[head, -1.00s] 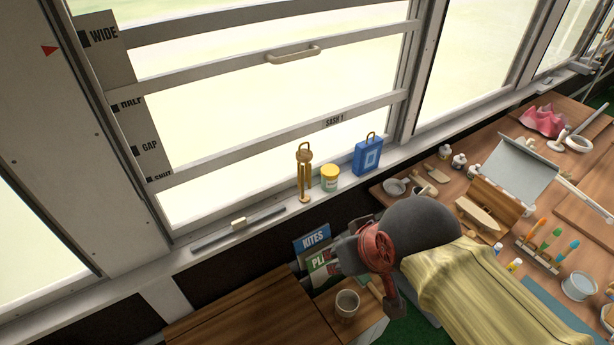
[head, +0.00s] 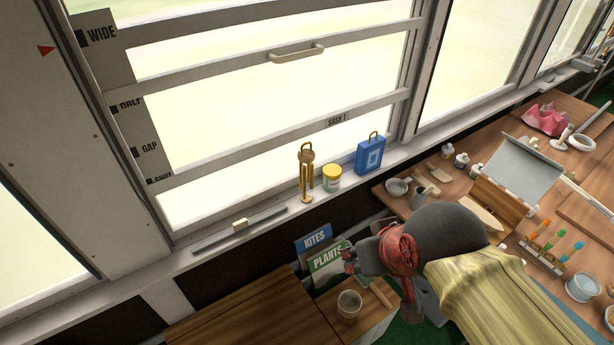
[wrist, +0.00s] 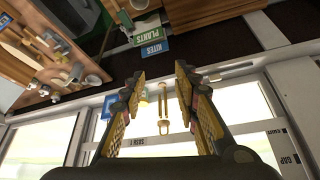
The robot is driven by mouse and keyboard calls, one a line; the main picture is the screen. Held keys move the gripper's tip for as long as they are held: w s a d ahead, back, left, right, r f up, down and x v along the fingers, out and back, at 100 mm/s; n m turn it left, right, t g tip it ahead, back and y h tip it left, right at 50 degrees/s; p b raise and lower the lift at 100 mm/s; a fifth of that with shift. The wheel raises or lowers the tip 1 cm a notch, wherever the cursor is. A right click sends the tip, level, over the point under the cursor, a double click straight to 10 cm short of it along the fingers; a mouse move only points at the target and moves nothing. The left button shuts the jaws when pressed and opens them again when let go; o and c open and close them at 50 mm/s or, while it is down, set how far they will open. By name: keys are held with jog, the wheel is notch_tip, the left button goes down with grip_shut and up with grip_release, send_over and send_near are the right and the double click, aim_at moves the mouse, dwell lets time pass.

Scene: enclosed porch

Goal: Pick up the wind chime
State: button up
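The wind chime (head: 306,178) is a gold piece with a ring on top and hanging tubes. It stands upright on the windowsill, left of a yellow-lidded jar (head: 332,177). My gripper (head: 352,262) is below and to the right of it, in front of the sill and apart from it. In the wrist view, which is upside down, my gripper (wrist: 160,74) is open with its two fingers spread and nothing between the tips. The wind chime (wrist: 164,108) shows beyond the fingers, in the gap between them.
A blue box with a loop handle (head: 370,155) stands on the sill right of the jar. A sliding bar (head: 262,214) lies left on the sill. KITES and PLANTS booklets (head: 325,258) and a cup (head: 349,305) are below. A cluttered table (head: 400,206) is at right.

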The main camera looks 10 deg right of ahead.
jog(key=shift+o, duration=0.5)
jog(key=o, duration=0.4)
jog(key=f+g, duration=0.1)
jog(key=f, duration=0.1)
jog(key=f+g+p, duration=0.1)
jog(key=f, duration=0.1)
jog(key=f+g+p, duration=0.1)
jog(key=f, duration=0.1)
jog(key=shift+w+f, duration=0.3)
jog(key=shift+f, duration=0.05)
jog(key=shift+o, duration=0.5)
jog(key=w+f+g+p, duration=0.1)
jog(key=w+f, duration=0.2)
jog(key=f, duration=0.2)
jog(key=shift+w+f, duration=0.4)
jog(key=t+p, duration=0.3)
jog(key=t, duration=1.3)
send_near(308, 176)
jog(key=w, duration=0.4)
jog(key=shift+w+a, duration=0.15)
jog(key=shift+w, duration=0.2)
jog(key=shift+w+r+b, duration=0.15)
jog(key=shift+w+b, duration=0.15)
jog(key=shift+w, duration=0.1)
jog(key=shift+w+d+f+b, duration=0.1)
jog(key=shift+w+f+b, duration=0.1)
jog(key=shift+w, duration=1.5)
jog(key=shift+w+d+f+b, duration=0.1)
jog(key=shift+w+b, duration=0.1)
jog(key=shift+w, duration=1.55)
